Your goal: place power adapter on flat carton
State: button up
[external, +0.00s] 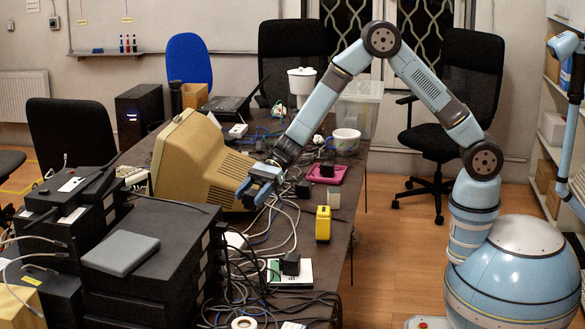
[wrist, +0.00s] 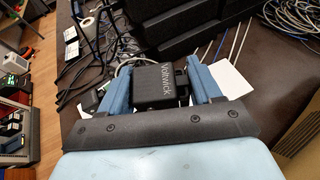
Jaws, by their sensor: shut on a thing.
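My gripper (external: 257,190) reaches down over the table, in front of the beige monitor. In the wrist view, its two blue fingers (wrist: 153,84) are shut on a black power adapter (wrist: 152,73) with pale lettering on top. The held adapter is not clear in the external view. A flat white and green piece (external: 303,274), possibly the flat carton, lies at the near end of the table with a black block (external: 290,263) on it. In the wrist view, a flat white piece (wrist: 232,79) shows beside the right finger; I cannot tell if it is the carton.
The beige monitor (external: 195,160) stands close left of my gripper. Stacked black boxes (external: 155,250) fill the near left. Loose cables (external: 285,225) cover the table middle. A yellow device (external: 323,224) stands near the right edge, and a pink tray (external: 338,178) lies farther back.

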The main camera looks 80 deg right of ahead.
jog(key=w+f, duration=0.2)
jog(key=w+a+f, duration=0.1)
jog(key=w+f, duration=0.1)
jog(key=w+a+f, duration=0.1)
jog(key=w+f, duration=0.1)
jog(key=shift+w+a+f, duration=0.15)
jog(key=shift+w+f, duration=0.1)
jog(key=shift+w, duration=0.1)
jog(key=shift+w+a+f, duration=0.1)
jog(key=shift+w+f, duration=0.15)
jog(key=shift+f, duration=1.65)
jog(key=o, duration=1.2)
jog(key=shift+c, duration=0.2)
